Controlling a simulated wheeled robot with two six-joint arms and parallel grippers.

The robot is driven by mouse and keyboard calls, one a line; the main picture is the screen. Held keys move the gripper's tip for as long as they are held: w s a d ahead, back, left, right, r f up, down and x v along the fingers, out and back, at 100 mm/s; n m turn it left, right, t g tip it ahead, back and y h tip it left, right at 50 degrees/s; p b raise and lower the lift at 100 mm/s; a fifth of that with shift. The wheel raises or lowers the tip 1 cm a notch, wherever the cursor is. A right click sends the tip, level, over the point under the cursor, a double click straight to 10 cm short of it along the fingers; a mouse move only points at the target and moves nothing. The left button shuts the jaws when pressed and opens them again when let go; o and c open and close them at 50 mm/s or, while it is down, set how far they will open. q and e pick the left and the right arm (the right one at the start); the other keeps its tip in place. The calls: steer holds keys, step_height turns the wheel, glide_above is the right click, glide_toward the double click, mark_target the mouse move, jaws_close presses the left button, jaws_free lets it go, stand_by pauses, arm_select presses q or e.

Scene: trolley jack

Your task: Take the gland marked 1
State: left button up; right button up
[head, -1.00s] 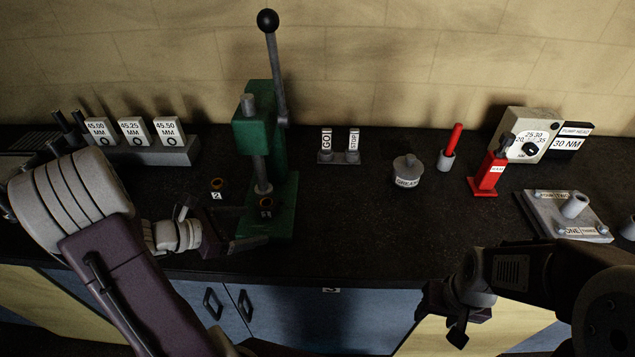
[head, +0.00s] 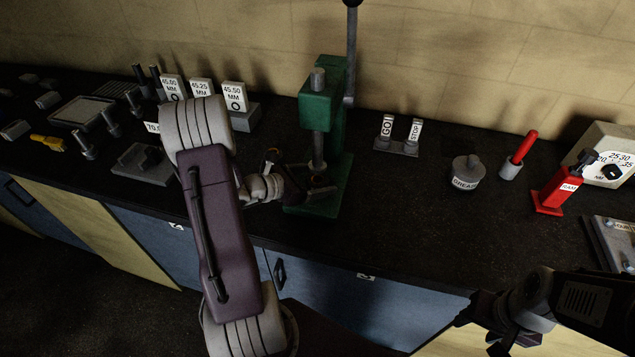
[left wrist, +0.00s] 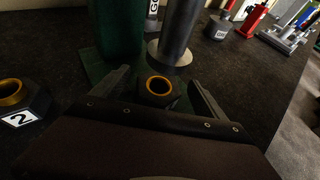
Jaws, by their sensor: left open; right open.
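A dark gland with a brass inner ring (left wrist: 158,86) stands on the green press base, beneath the ram; it also shows in the head view (head: 319,181). No number is readable on it. My left gripper (left wrist: 158,80) is open, with its fingers on either side of this gland and no visible grip on it. A second gland, marked 2 (left wrist: 24,108), stands to the left, outside the fingers; in the head view it is partly hidden behind my left wrist (head: 272,155). My right gripper (head: 502,336) is open and empty in front of the bench.
The green press (head: 320,105) has a steel ram (left wrist: 177,35) close behind the gland and a tall lever. The front middle of the bench is clear.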

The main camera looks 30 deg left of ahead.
mark_target(317, 169)
arm_select(q)
steer(key=shift+w+f, duration=0.15)
steer(key=shift+w, duration=0.15)
steer(key=shift+s, duration=0.15)
steer(key=c, duration=1.1)
jaws_close()
steer(key=shift+r, duration=0.35)
step_height(317, 169, up, 3)
steer(key=shift+r, duration=0.15)
steer(key=s+a, duration=0.2)
steer(key=s, duration=0.3)
steer(key=s+a+b, duration=0.1)
steer(key=s+a, duration=0.2)
steer(key=s, duration=0.2)
steer(key=s+a, duration=0.3)
steer(key=s, duration=0.3)
steer(key=shift+f+b, duration=0.2)
steer(key=shift+b, duration=0.1)
